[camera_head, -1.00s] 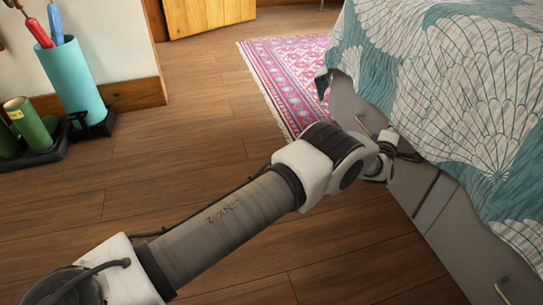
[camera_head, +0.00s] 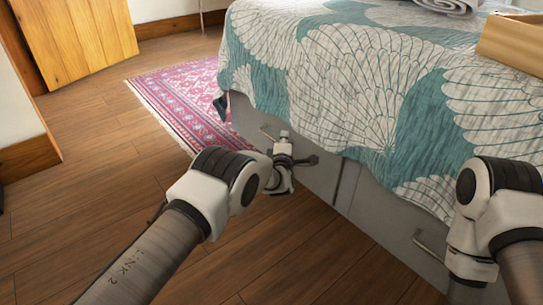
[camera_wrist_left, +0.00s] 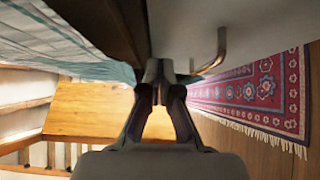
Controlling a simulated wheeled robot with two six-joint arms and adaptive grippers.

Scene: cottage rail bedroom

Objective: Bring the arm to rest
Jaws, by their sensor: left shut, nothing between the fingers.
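My left arm reaches in from the lower left in the head view. Its gripper (camera_head: 284,147) is beside the grey bed-base front, close to a drawer handle (camera_head: 267,133), and points away from me; its fingers are small there. In the left wrist view the gripper (camera_wrist_left: 160,72) is shut and empty, with the handle (camera_wrist_left: 213,52) just right of the fingertips. I cannot tell whether they touch. My right arm shows at the right edge of the head view, in front of the bed, and its gripper is out of view.
The bed with a teal-and-white patterned cover (camera_head: 350,75) fills the right side. A second drawer handle (camera_head: 428,245) is nearer me. A pink rug (camera_head: 185,95) lies beyond the left gripper. A wooden box (camera_head: 513,42) sits on the bed. Floor at left is clear.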

